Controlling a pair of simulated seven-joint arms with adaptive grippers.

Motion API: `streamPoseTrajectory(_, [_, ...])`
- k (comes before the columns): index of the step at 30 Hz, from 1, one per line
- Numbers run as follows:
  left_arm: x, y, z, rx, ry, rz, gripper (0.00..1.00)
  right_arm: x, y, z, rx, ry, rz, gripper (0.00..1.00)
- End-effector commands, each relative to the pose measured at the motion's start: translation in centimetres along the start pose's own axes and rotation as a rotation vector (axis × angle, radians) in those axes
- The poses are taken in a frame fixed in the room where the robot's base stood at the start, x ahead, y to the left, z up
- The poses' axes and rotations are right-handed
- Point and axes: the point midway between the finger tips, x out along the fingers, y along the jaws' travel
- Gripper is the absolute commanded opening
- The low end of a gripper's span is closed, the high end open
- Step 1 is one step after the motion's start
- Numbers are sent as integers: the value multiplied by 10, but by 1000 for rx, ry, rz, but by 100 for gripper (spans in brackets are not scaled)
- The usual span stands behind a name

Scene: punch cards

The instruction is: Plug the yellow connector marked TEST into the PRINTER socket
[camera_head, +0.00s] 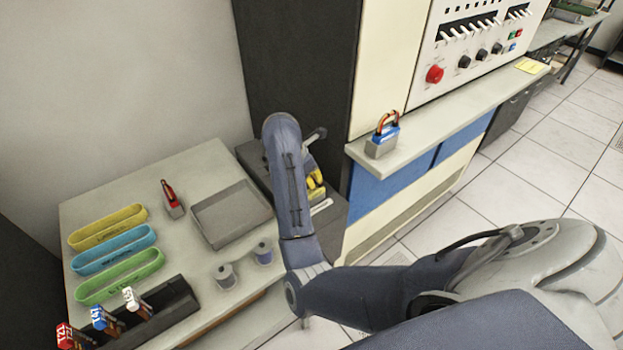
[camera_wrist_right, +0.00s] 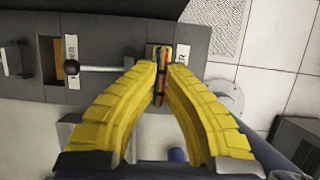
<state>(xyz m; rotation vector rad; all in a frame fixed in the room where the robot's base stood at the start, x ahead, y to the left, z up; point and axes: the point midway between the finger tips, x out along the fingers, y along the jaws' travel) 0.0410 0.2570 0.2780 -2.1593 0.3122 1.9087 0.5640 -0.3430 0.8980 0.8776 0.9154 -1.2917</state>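In the right wrist view, the yellow fingers of my right gripper (camera_wrist_right: 163,70) come together at a narrow connector (camera_wrist_right: 158,50) with red and black wires running between them. The fingers look closed on it; most of its body is hidden and no TEST mark is readable. In the head view, the right gripper (camera_head: 315,184) is over a dark box (camera_head: 255,160) beside the cabinet, partly behind my arm. My left gripper is not in view.
On the table are a rack (camera_head: 160,310) with several connectors, a grey tray (camera_head: 232,212), coloured bins and two spools. A blue connector (camera_head: 385,133) stands on the shelf.

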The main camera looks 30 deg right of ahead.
Motion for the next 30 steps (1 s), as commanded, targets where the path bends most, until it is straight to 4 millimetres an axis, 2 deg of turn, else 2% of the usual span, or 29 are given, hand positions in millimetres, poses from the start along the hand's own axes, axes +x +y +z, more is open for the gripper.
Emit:
streamPoseTrajectory(17, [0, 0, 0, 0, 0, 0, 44, 9, 0, -3, 0, -2, 0, 0])
streamPoseTrajectory(18, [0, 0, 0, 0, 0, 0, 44, 9, 0, -3, 0, -1, 0, 8])
streamPoseTrajectory(24, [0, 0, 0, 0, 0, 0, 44, 9, 0, -3, 0, -1, 0, 31])
streamPoseTrajectory(30, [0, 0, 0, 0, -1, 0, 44, 9, 0, -4, 0, 0, 0, 31])
